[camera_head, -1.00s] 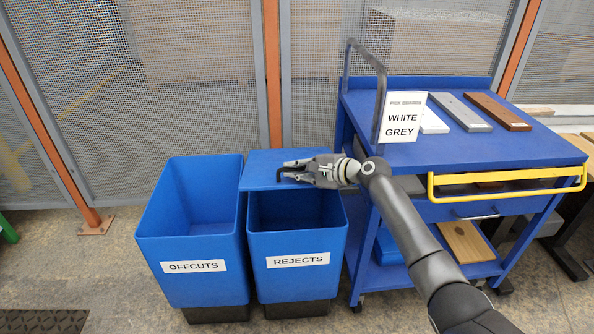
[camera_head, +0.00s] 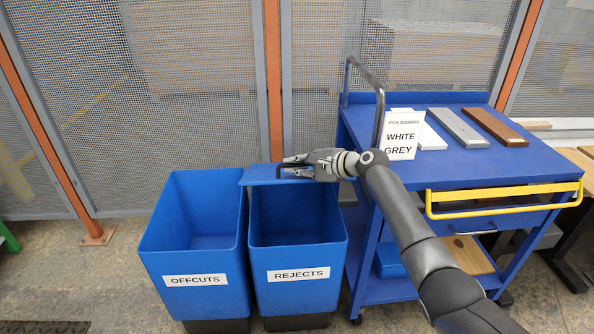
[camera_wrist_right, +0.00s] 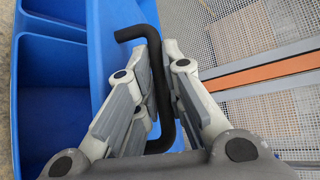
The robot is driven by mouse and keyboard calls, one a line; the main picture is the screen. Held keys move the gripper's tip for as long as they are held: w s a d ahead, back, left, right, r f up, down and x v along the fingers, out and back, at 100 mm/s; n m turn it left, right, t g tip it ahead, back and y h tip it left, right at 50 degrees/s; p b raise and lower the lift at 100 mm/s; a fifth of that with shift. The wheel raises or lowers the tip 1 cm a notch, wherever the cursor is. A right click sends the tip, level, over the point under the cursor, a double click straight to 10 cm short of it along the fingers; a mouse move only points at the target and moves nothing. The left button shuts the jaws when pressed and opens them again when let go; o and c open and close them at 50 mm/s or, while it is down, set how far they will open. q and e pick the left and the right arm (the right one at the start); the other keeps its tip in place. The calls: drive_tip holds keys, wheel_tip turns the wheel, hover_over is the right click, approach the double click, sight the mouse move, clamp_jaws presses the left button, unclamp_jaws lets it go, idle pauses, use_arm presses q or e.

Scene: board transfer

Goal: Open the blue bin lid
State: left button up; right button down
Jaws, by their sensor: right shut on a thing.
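The blue lid (camera_head: 262,175) of the REJECTS bin (camera_head: 298,246) is partly raised and tilted, with its front edge pushed back over the rear of the opening. My right gripper (camera_head: 290,168) is at the lid's black handle. The right wrist view shows the gripper (camera_wrist_right: 155,95) shut on the black bent handle (camera_wrist_right: 157,85), with a finger on either side of it. The lid (camera_wrist_right: 115,35) shows behind the handle there. The inside of the REJECTS bin shows in front of the lid. My left gripper is not in view.
The open OFFCUTS bin (camera_head: 195,245) stands directly left of the REJECTS bin. A blue cart (camera_head: 470,165) with a yellow rail (camera_head: 505,198), a sign (camera_head: 402,135) and several boards stands to the right. A mesh fence (camera_head: 190,90) is behind.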

drive_tip(key=shift+g, duration=0.3)
drive_tip(key=shift+w+r, duration=0.6)
drive_tip(key=shift+r, duration=0.25)
drive_tip(key=shift+w+r, duration=0.55)
drive_tip(key=shift+r, duration=0.25)
drive_tip(key=shift+w+r+m, duration=0.3)
drive_tip(key=shift+w+r, duration=0.15)
drive_tip(key=shift+r, duration=0.1)
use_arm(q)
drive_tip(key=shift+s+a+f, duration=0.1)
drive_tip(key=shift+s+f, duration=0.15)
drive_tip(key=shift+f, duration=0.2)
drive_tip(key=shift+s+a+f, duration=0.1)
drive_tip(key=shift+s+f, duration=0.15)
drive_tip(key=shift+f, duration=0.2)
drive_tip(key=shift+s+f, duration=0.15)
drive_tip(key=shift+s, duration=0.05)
use_arm(e)
drive_tip(key=shift+w+r, duration=0.1)
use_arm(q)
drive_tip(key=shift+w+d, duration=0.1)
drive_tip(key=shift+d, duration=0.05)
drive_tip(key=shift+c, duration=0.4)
